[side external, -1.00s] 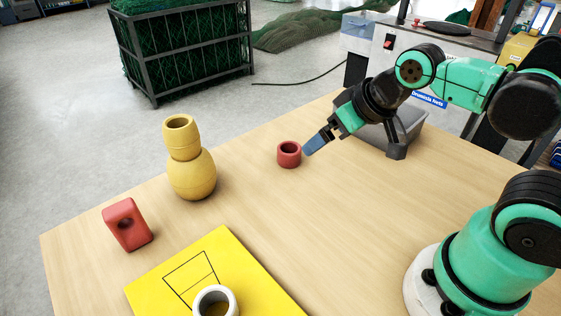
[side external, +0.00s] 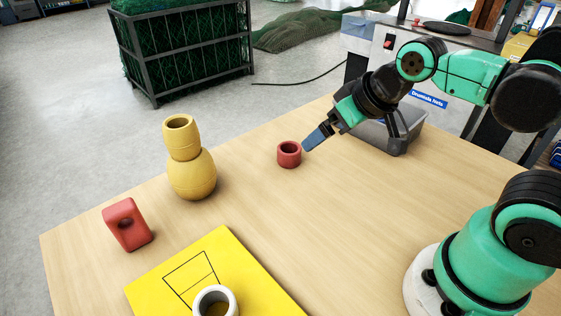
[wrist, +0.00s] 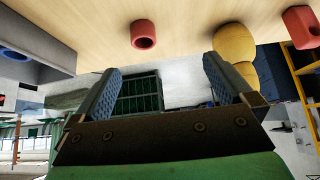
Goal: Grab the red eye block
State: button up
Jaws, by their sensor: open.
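The red eye block (side external: 127,225), a rounded red block with a round hole through it, stands tilted-looking near the table's left edge. It also shows at the upper right of the wrist view (wrist: 300,27). A separate short red ring (side external: 289,154) sits mid-table; it shows in the wrist view too (wrist: 144,34). My gripper (side external: 350,148) is open and empty, far to the right of the eye block. Its blue-padded finger is close beside the red ring in the side view; whether they touch is unclear. In the wrist view both fingers (wrist: 162,78) are wide apart.
A yellow two-part vase-like piece (side external: 192,172) stands between the eye block and the red ring. A yellow board (side external: 245,262) with a white ring (side external: 214,300) lies in front. A grey bin (side external: 412,128) is behind my gripper. The table centre is clear.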

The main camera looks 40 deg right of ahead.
notch_tip(320, 180, up, 5)
jog(key=n+t+h, duration=0.2)
jog(key=n+t, duration=0.8)
jog(key=n, duration=2.4)
send_over(115, 202)
jog(key=s, duration=0.5)
jog(key=shift+n+t+y, duration=0.4)
jog(key=shift+n, duration=0.2)
notch_tip(115, 202, down, 12)
jog(key=shift+a+f, duration=0.15)
jog(key=shift+f, duration=0.4)
jog(key=shift+w+f, duration=0.1)
jog(key=shift+w, duration=0.25)
jog(key=w, duration=0.4)
jog(key=shift+w+d, duration=0.25)
jog(key=shift+w, duration=0.15)
